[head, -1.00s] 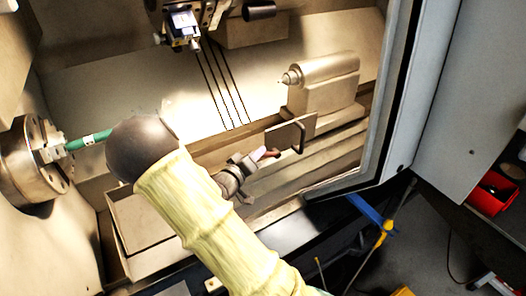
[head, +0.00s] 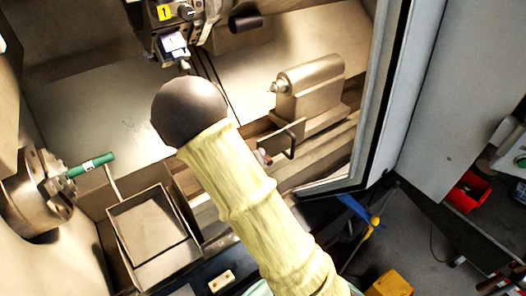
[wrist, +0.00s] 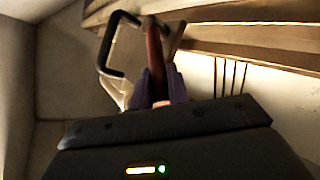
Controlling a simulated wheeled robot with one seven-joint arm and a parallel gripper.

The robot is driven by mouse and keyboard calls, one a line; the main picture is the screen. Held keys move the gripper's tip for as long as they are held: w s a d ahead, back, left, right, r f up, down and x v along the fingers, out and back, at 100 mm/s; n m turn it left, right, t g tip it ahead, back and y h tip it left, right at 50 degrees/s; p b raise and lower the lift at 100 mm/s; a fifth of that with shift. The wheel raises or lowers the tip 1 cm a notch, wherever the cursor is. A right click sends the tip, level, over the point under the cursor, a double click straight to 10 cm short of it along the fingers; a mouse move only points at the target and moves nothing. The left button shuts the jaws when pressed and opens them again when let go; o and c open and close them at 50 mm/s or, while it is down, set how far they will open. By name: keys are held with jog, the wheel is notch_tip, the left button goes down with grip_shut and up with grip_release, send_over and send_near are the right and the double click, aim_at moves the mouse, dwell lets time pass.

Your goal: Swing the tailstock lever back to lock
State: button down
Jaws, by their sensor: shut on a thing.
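The tailstock (head: 312,86) stands on its bed at the right of the head view, its pointed centre facing left. In the wrist view the tailstock lever (wrist: 154,45) is a dark red handle, running away from me between the fingers. My gripper (wrist: 160,90) is shut on its near end. In the head view my arm hides most of the gripper and lever. A black U-shaped handle (wrist: 104,44) on a flat plate is just left of the lever in the wrist view; it also shows in the head view (head: 291,146).
A chuck (head: 32,200) holding a green part (head: 91,164) is at left. A box-like tray (head: 118,215) lies below it. The tool turret (head: 186,12) hangs above my arm. The door frame (head: 372,110) bounds the right side.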

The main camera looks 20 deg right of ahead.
dwell(0.5)
jog(key=c, duration=1.4)
grip_release()
jog(key=shift+o, duration=0.2)
